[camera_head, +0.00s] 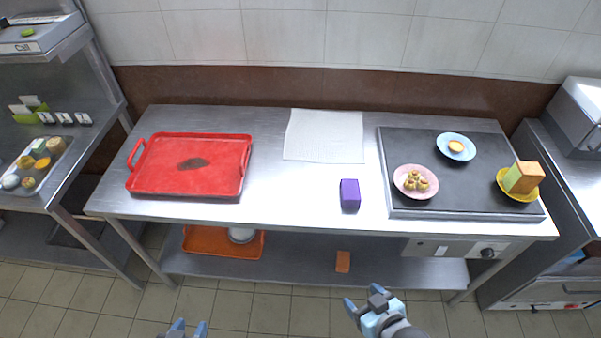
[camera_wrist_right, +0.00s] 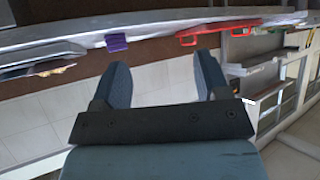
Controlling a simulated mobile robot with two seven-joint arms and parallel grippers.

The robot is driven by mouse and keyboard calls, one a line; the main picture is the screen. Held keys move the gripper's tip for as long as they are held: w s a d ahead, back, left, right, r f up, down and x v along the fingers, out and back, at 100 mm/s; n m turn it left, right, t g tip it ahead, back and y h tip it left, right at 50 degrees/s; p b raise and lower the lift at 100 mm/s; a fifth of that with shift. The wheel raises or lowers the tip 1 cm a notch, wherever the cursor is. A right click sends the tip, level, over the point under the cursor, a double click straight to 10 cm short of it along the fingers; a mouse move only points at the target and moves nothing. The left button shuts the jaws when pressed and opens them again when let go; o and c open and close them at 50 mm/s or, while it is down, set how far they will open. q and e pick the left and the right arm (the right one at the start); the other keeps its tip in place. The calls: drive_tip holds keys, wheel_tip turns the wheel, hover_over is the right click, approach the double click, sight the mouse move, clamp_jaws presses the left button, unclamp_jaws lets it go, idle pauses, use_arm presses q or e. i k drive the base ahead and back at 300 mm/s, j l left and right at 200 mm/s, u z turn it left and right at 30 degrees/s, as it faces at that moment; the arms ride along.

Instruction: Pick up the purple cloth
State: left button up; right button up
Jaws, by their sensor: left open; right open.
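The purple thing (camera_head: 350,195) stands near the front edge of the steel table, right of centre. It looks like a small folded block. It also shows in the right wrist view as a small purple shape (camera_wrist_right: 117,43) at the table edge. My right gripper (camera_head: 364,301) is open and empty, in front of the table and below the purple cloth in the picture. Its two fingers (camera_wrist_right: 163,85) show apart in the right wrist view. My left gripper (camera_head: 187,327) is open and empty at the bottom edge of the head view, left of the right one. Neither touches the cloth.
A red tray (camera_head: 215,180) lies on the table (camera_head: 270,200) at left. A white cloth (camera_head: 324,136) lies behind the purple one. A dark hotplate (camera_head: 425,147) with several plates stands at right. An orange tray (camera_head: 200,243) sits on the lower shelf.

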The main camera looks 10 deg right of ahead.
sight(351, 197)
drive_tip(key=i+j+z, duration=0.15)
drive_tip(key=j, duration=0.2)
drive_tip(key=i+j+z, duration=0.15)
drive_tip(key=j, duration=0.2)
drive_tip(key=i+j+z, duration=0.2)
drive_tip(key=j, duration=0.2)
drive_tip(key=j+z, duration=0.15)
drive_tip(key=j, duration=0.25)
drive_tip(key=i, duration=0.05)
